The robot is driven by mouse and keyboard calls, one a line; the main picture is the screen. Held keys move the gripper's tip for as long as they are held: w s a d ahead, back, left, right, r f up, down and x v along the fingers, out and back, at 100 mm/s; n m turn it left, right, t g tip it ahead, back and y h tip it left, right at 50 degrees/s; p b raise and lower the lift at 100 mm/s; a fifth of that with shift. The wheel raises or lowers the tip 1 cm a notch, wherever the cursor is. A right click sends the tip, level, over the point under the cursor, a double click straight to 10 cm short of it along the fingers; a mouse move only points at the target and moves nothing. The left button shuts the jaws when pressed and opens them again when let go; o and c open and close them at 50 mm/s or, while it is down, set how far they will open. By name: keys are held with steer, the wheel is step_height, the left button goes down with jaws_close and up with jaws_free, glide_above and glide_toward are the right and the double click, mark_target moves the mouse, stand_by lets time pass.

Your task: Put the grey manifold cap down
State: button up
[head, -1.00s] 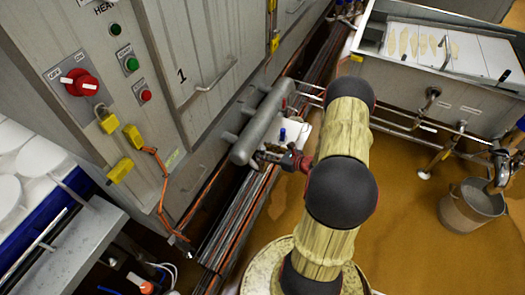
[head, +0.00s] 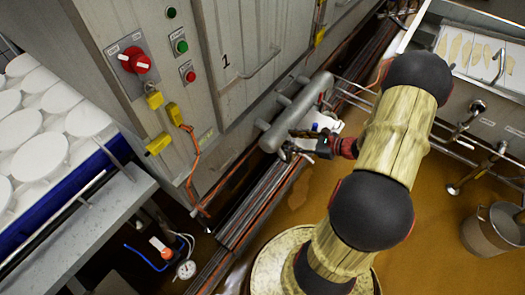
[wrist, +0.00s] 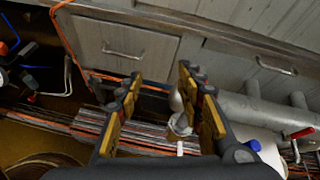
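My gripper (head: 291,151) is by the near end of a grey pipe manifold (head: 293,117), which runs along the front of the grey cabinet. In the wrist view its two yellow-and-black fingers (wrist: 161,75) stand apart, with nothing clearly clamped between them. The manifold shows there at the right (wrist: 245,108). A small pale grey round fitting (wrist: 179,124) is seen near the inner side of the right finger, below the manifold's end. It may be the grey cap; I cannot tell whether it is loose, attached or touching the finger.
Pipes and cables (head: 255,200) run along the cabinet's foot. The cabinet (head: 225,60) carries switches and yellow padlocks. White round moulds (head: 40,155) lie on a bench at left. A steel vat (head: 480,75) and a bucket (head: 492,228) stand at right. Brown floor is open between.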

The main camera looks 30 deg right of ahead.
steer(key=s+a+r+n+g, duration=0.3)
steer(key=a+r+n+g, duration=0.5)
steer(key=a+r+n, duration=1.1)
steer(key=s+a+r+n+t+h, duration=0.2)
steer(key=s+a+r+n+h, duration=0.3)
steer(key=s+r+n, duration=0.4)
steer(key=s+a+r, duration=0.1)
steer(key=s+r, duration=0.1)
steer(key=s, duration=0.1)
steer(key=shift+a+r+h, duration=0.25)
steer(key=shift+a+h, duration=0.1)
steer(key=shift+h, duration=0.05)
steer(key=shift+d, duration=0.1)
